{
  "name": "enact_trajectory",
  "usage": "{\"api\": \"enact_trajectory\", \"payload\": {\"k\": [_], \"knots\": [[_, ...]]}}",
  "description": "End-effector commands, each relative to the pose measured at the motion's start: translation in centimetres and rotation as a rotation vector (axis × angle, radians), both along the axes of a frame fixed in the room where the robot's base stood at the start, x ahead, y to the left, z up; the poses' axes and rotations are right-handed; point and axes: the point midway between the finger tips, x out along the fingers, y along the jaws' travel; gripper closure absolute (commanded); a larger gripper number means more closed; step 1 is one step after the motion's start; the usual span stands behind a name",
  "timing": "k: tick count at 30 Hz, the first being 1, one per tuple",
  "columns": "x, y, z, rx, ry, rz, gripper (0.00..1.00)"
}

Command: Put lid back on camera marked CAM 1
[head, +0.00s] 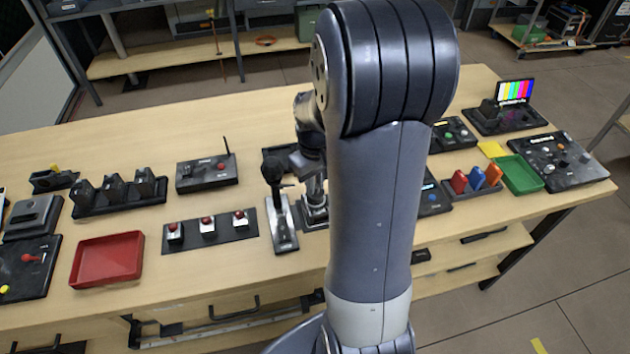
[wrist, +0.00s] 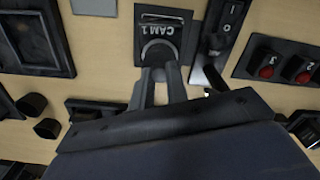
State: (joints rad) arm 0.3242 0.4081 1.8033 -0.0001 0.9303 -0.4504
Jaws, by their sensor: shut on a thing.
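The camera marked CAM 1 (wrist: 168,20) is a dark squarish unit with its white label upside down in the wrist view. In the head view its dark base (head: 315,222) shows just left of my arm, which covers part of it. My gripper (wrist: 159,72) is shut on a dark round piece, which looks like the lid (wrist: 158,50). The lid is at the fingertips, over the near part of the camera below the label. I cannot tell whether it touches the camera. In the head view my gripper (head: 315,185) points down at the camera.
A tall black lever on a metal plate (head: 283,228) stands close beside the camera. A panel of red buttons (head: 208,231), a red tray (head: 106,259) and a radio-like box (head: 206,174) are farther left. A green tray (head: 520,174) is at right.

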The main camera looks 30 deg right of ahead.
Motion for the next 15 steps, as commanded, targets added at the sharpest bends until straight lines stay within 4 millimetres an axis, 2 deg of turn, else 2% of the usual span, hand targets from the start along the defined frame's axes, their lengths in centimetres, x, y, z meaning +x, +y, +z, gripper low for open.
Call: {"api": "enact_trajectory", "payload": {"k": [9,10,15], "knots": [[0.00,0.00,-0.04,0.000,0.000,0.000,1.00],[0.00,0.00,-0.04,0.000,0.000,0.000,0.84],[0.00,0.00,-0.03,0.000,0.000,0.000,0.70]]}}
